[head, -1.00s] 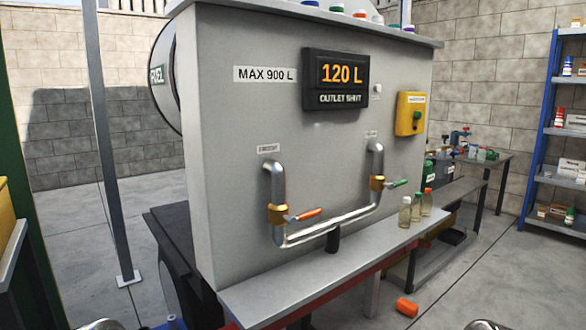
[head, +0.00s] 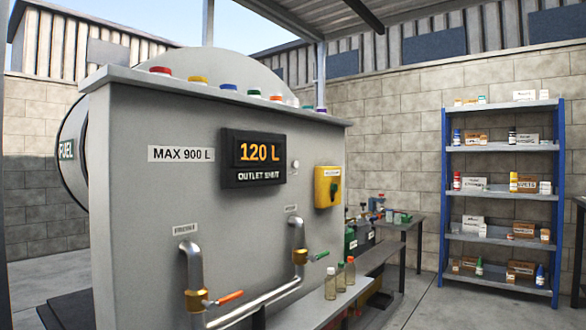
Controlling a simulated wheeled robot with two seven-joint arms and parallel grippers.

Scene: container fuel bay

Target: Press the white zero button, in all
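The white zero button (head: 296,164) is a small round knob on the grey tank panel (head: 130,240), just right of the black display (head: 253,157). The display reads "120 L" and "OUTLET SHUT" in the head view. Neither of my grippers shows in the head view now, so nothing is seen near the button.
Below the display are pipes with an orange-handled valve (head: 229,298) and a green-handled valve (head: 322,256). Several small bottles (head: 340,277) stand on the ledge. Coloured caps line the panel's top. A blue shelf rack (head: 497,235) stands at the right by the wall.

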